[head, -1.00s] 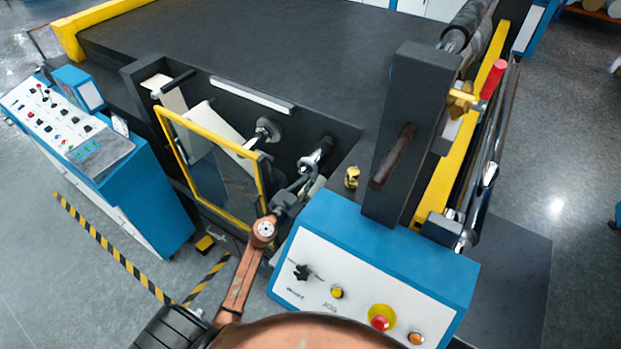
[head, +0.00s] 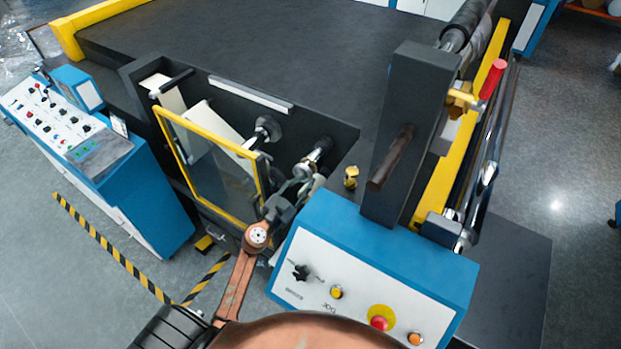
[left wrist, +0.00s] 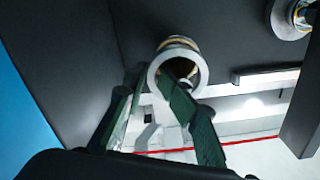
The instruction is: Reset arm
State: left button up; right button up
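My left gripper (head: 302,178) is in front of the machine's dark side panel, just below and left of a silver roll spindle end (head: 318,152). In the left wrist view my left gripper (left wrist: 158,88) shows two dark green fingers spread apart with nothing held between them. A hollow, ring-ended spindle (left wrist: 178,62) shows just beyond the fingertips; I cannot tell whether they touch it. My right gripper is in neither view.
A yellow-framed clear guard (head: 208,165) stands close left of my left arm. A blue control box (head: 375,265) with buttons is close on the right. A blue console (head: 100,160) stands farther left. Yellow-black floor tape (head: 105,240) marks open floor.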

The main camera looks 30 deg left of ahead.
pick_arm(q)
jog(key=s, duration=0.8)
jog(key=s+a+f+n+g+y+b, duration=0.1)
jog(key=a+f+n+b, duration=0.1)
jog(key=f, duration=1.1)
jog(key=s+a+f+n+g+b, duration=0.1)
jog(key=f+g+b, duration=0.15)
jog(key=f, duration=0.95)
jog(key=s+f+n+g+y+b, duration=0.15)
jog(key=s+f, duration=0.45)
jog(key=f, duration=0.8)
jog(key=s+f+g+b, duration=0.3)
jog(key=s+f, duration=0.2)
jog(key=f, duration=0.9)
jog(key=s+d+f+g+b, duration=0.25)
jog(key=s+f+g, duration=0.25)
jog(key=s+f, duration=1.25)
jog(key=s+d+f+g+b, duration=0.1)
jog(key=s+f+g, duration=0.1)
jog(key=s+f, duration=0.3)
jog(key=s+d+f+g+h+b, duration=0.1)
jog(key=s+f, duration=0.4)
jog(key=s, duration=0.8)
jog(key=shift+s+f+g+b, duration=0.35)
jog(key=shift+g+b, duration=0.15)
jog(key=shift+b, duration=0.2)
